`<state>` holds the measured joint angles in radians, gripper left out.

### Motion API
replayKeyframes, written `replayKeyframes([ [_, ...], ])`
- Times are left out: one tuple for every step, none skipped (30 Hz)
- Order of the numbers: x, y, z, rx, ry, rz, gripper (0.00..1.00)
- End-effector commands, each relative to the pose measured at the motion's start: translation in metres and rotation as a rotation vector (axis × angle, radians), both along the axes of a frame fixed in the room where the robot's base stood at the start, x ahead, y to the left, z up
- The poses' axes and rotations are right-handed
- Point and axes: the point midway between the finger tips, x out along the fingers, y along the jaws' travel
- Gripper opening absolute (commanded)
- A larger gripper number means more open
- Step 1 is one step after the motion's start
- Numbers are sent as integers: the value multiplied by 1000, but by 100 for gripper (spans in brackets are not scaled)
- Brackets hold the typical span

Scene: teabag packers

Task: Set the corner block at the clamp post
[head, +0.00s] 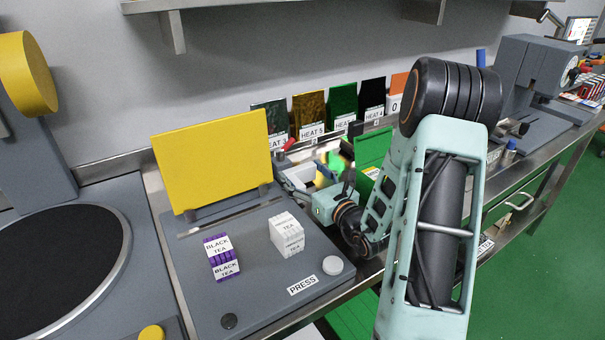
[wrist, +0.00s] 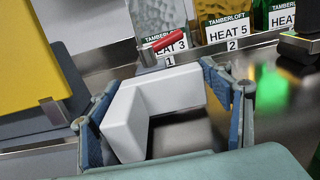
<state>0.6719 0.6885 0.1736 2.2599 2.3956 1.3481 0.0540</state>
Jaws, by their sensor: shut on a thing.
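The corner block (wrist: 165,90) is a white L-shaped piece, seen in the wrist view between my gripper's fingers. My gripper (wrist: 160,112) is shut on it, with one blue-padded finger at each side. In the head view my gripper (head: 299,182) is over the steel bench behind the press, partly hidden by my arm. A small post with a red handle (wrist: 167,41), which looks like the clamp post, stands just beyond the block, at the label 1. The red handle also shows in the head view (head: 291,144). I cannot tell whether the block touches the bench.
A grey press (head: 257,298) with an upright yellow plate (head: 212,158) stands to the left. A purple tea pack (head: 222,258) and a white tea pack (head: 287,234) are on it. Several coloured foil sheets with HEAT labels (head: 312,131) line the back. A green panel (head: 373,149) stands to the right.

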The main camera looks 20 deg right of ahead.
Motion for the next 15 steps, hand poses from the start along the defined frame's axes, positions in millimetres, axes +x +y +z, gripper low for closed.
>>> replayKeyframes([
  [0,0,-3,0,-2,0,41],
  [0,0,-4,0,-2,0,41],
  [0,0,-5,0,-2,0,41],
  [0,0,-6,0,-2,0,41],
  [0,0,-7,0,-1,0,41],
  [0,0,-8,0,-1,0,41],
  [0,0,-8,0,0,0,41],
  [0,0,-8,0,0,0,41],
  [0,0,-8,1,2,0,41],
  [-1,0,-9,1,4,0,75],
  [-1,0,-9,1,5,0,78],
  [-1,0,-10,1,6,0,83],
  [-1,0,-10,1,7,0,86],
  [-1,0,-11,2,7,0,89],
  [-1,0,-11,1,8,0,89],
])
